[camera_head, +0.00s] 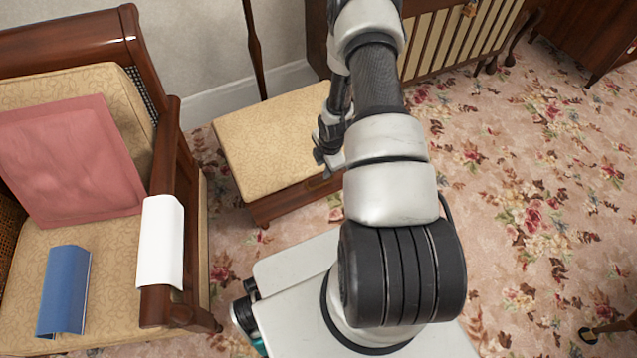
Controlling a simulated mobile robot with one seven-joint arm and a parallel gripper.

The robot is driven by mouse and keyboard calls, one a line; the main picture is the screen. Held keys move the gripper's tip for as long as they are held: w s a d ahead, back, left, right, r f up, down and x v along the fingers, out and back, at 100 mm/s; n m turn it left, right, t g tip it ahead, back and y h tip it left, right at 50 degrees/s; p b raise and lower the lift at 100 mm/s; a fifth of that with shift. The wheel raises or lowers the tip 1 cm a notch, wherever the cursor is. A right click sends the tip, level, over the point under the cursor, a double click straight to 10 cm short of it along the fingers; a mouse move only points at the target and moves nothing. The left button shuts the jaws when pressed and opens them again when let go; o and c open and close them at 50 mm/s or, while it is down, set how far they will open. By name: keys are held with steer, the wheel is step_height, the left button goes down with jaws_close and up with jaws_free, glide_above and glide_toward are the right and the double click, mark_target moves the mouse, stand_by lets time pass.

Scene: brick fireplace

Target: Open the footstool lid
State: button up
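The footstool (290,203) stands on the carpet in the upper middle of the head view, with a dark wooden base. Its lid (270,140) is a yellow patterned cushion and looks flat and shut. My gripper (322,157) is low at the front right part of the footstool, close to the lid's edge. My own arm hides the right end of the footstool and part of the gripper. I cannot tell whether the fingers touch the lid or whether they are open.
An armchair (174,262) stands close on the left, with a red cushion (70,160), a blue book-like object (64,290) and a white cloth (161,240) over its arm. A slatted cabinet or radiator (450,45) stands behind. Open flowered carpet (540,220) lies to the right.

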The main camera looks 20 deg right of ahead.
step_height(320, 180, down, 14)
steer(key=w+b, duration=0.2)
steer(key=b, duration=0.1)
steer(key=shift+w+r+b, duration=0.2)
steer(key=shift+w+b, duration=0.2)
steer(key=shift+a, duration=0.1)
jaws_close()
